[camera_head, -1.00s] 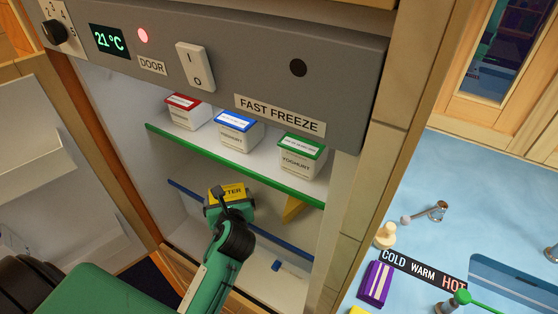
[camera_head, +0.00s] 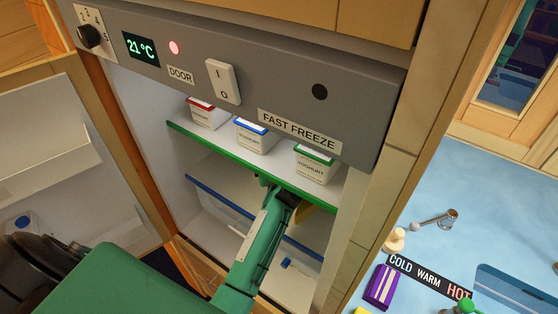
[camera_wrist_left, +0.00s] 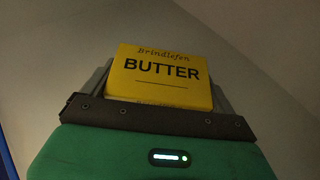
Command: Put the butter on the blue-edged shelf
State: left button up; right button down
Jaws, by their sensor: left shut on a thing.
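The butter, a yellow block with a BUTTER label (camera_wrist_left: 162,78), is held between the jaws of my left gripper in the left wrist view. My left gripper (camera_head: 276,190) reaches into the open fridge, just under the green edge and above the blue-edged shelf (camera_head: 215,199). I cannot tell whether the butter touches the shelf. My right gripper is not in view.
The green-edged shelf (camera_head: 225,156) above holds red-, blue- and green-lidded yoghurt tubs (camera_head: 317,166). The blue-edged shelf's left part looks clear. The fridge door (camera_head: 45,150) stands open at left.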

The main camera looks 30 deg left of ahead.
pick_arm(q)
jog(key=w, duration=0.3)
jog(key=shift+d+r, duration=0.15)
jog(key=shift+d, duration=0.05)
jog(key=shift+f+p, duration=0.4)
jog(key=shift+f, duration=0.5)
jog(key=shift+s, duration=0.1)
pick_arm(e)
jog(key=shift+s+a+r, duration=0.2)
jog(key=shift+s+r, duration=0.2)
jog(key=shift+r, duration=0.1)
pick_arm(q)
jog(key=shift+f, duration=0.1)
jog(key=o, duration=1)
jog(key=shift+c, duration=0.2)
